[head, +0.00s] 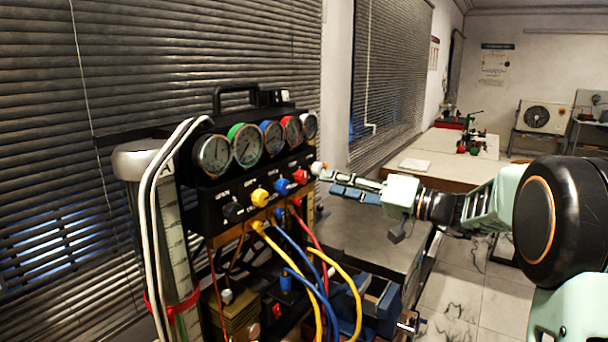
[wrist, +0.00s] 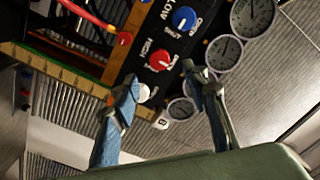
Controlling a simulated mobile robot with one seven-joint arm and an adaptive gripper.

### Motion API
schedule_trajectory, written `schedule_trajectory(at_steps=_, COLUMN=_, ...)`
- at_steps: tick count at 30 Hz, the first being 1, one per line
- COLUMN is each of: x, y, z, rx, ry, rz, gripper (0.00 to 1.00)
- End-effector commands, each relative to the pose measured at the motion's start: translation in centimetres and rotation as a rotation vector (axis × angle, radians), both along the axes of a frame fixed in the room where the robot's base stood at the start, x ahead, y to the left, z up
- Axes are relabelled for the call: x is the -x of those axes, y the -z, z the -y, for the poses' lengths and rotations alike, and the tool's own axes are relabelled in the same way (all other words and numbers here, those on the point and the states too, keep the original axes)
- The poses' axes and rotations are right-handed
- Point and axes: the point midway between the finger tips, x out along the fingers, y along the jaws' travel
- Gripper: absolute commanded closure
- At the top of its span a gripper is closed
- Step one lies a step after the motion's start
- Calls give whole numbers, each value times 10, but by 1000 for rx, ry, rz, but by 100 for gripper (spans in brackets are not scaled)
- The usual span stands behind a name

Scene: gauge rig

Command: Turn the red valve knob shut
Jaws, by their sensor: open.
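The red valve knob (head: 300,177) is on the black gauge panel (head: 208,205), between the blue knob (head: 282,186) and the white knob (head: 317,168). In the wrist view the red knob (wrist: 160,61) shows between and just beyond my fingertips, with "SHUT" and other lettering around it. My gripper (head: 328,180) is open and empty, reaching in from the right close to the panel's right end. In the wrist view its two fingers (wrist: 158,76) stand apart on either side of the red knob's line. I see no contact with the knob. The white knob (wrist: 145,92) is near the left finger.
A row of round gauges (head: 246,146) sits above the knobs. Yellow, blue and red hoses (head: 318,262) hang below the panel. White hoses (head: 150,215) run down its left side. A grey bench (head: 375,240) lies beneath my gripper. Window blinds (head: 60,150) stand behind.

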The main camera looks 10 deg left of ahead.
Motion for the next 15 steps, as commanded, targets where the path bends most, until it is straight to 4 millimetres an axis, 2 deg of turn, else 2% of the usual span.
schedule_trajectory(at_steps=3, x=-7, y=-2, z=-25, rx=1, ry=-4, rz=-2, gripper=58)
schedule_trajectory(at_steps=9, x=-19, y=-1, z=-59, rx=1, ry=-4, rz=-3, gripper=58)
schedule_trajectory(at_steps=15, x=-26, y=0, z=-77, rx=2, ry=-1, rz=-2, gripper=58)
